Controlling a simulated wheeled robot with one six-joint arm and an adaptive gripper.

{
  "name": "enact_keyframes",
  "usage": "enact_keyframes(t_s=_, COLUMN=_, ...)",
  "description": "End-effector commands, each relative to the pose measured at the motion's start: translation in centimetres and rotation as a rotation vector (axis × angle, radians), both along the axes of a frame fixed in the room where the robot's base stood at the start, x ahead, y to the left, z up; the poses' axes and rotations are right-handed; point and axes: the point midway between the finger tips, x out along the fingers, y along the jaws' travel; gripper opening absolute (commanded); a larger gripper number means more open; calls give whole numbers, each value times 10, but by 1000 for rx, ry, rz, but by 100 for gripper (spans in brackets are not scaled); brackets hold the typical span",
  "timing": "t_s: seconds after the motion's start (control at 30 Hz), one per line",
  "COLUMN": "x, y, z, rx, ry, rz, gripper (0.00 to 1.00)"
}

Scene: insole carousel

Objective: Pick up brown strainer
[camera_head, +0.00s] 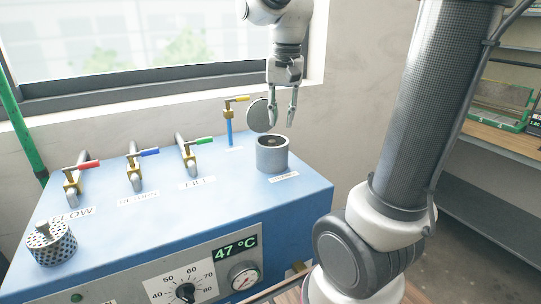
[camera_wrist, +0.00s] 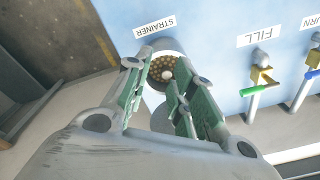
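The brown strainer (camera_wrist: 160,64) sits inside the grey cylindrical housing (camera_head: 272,157) at the machine's right rear; its perforated brown top and a pale knob show in the wrist view. In the head view only the dark mouth of the housing shows, so the strainer is mostly hidden. My gripper (camera_head: 281,122) hangs just above the housing, pointing down. Its two fingers are apart with nothing between them. In the wrist view the fingers stand on either side of the view of the knob, and partly cover the strainer.
A round grey lid (camera_head: 258,115) stands upright behind the housing, close to my left finger. A grey perforated strainer (camera_head: 52,246) stands on the blue machine's (camera_head: 205,215) left front. Taps with red, blue, green and yellow handles line the back. A window and wall are behind.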

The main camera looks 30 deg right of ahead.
Motion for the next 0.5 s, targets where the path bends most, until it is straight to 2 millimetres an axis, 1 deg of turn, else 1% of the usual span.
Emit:
enact_keyframes(t_s=0.03, x=17, y=2, z=-6, rx=3, ry=32, rz=-51, gripper=24)
enact_keyframes(t_s=0.1, x=32, y=5, z=-10, rx=4, ry=60, rz=-115, gripper=24)
enact_keyframes(t_s=0.2, x=43, y=6, z=-14, rx=4, ry=79, rz=-165, gripper=24)
enact_keyframes(t_s=0.33, x=48, y=7, z=-22, rx=3, ry=90, rz=-186, gripper=24)
enact_keyframes(t_s=0.5, x=48, y=6, z=-42, rx=3, ry=90, rz=-186, gripper=24)
